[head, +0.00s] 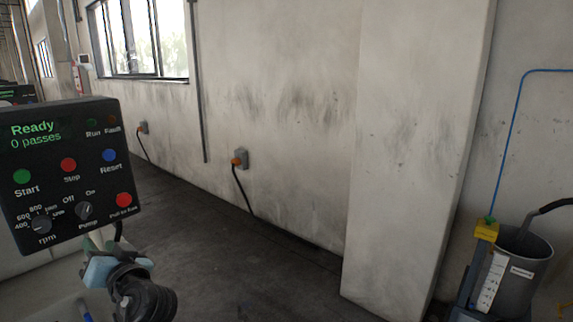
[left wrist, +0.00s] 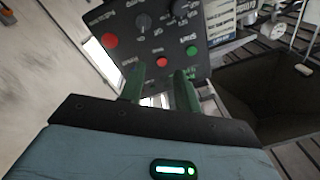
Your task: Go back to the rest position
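My left gripper (head: 98,242) is just below a black control panel (head: 68,180), and the panel hides part of its fingers. The left wrist view shows its two green fingers (left wrist: 160,88) apart with nothing between them. The fingers point toward the panel (left wrist: 155,30), which appears upside down there. I cannot tell whether they touch it. The panel reads "Ready" and "0 passes". It has a green Start button (head: 22,176), a red Stop button (head: 68,165), a blue Reset button (head: 109,155) and a red pull-to-run button (head: 124,200). My right gripper is in neither view.
A pale pillar (head: 410,150) juts from the stained wall. A grey bucket (head: 520,270) stands beside a yellow-topped device (head: 486,231) at lower right. The dark floor (head: 230,260) in the middle is clear. A dark open container (left wrist: 265,90) shows in the wrist view.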

